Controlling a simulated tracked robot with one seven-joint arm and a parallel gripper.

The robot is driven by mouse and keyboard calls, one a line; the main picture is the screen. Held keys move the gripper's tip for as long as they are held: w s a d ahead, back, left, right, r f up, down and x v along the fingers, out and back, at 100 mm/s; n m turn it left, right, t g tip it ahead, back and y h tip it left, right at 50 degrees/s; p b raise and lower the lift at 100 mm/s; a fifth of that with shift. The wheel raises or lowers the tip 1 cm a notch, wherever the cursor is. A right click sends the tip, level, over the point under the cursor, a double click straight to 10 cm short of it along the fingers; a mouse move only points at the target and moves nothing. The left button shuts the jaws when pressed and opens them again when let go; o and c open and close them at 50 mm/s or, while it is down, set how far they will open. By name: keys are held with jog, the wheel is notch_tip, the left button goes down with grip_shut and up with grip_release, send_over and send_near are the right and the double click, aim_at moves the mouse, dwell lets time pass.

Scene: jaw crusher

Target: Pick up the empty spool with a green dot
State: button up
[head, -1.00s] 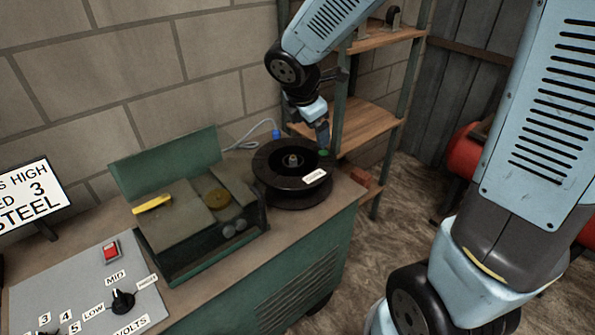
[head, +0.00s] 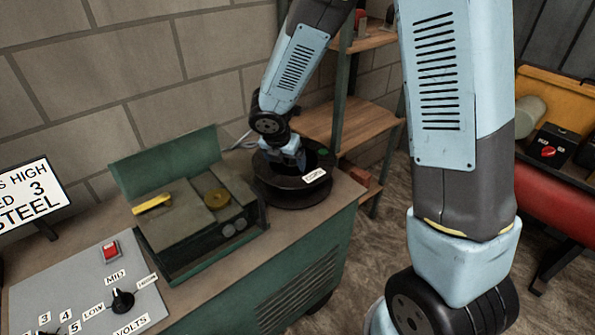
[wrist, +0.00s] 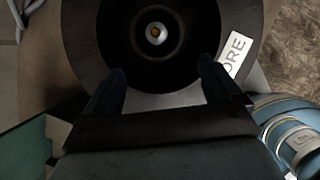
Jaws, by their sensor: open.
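A black spool (head: 300,195) lies flat on the green bench, with a green dot (head: 323,153) on its upper flange and a white label (head: 315,176) on its rim. No wound wire can be made out on it. My gripper (head: 288,160) is over the spool, covering its centre in the head view. In the wrist view the spool (wrist: 85,62) lies below my open gripper (wrist: 162,70), its round hub (wrist: 155,33) ahead of and between the two fingertips. Nothing is between the fingers. The wrist view does not show the dot. I cannot tell whether the fingers touch the spool.
A green machine (head: 195,225) with a yellow piece (head: 152,205) on it stands close left of the spool. A wooden shelf rack (head: 340,125) is behind, right of it. A control panel (head: 90,285) is at front left. A block wall rises behind.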

aim_at(289, 166)
jog(key=shift+x, duration=3.3)
jog(key=shift+d, duration=0.1)
jog(key=c, duration=1)
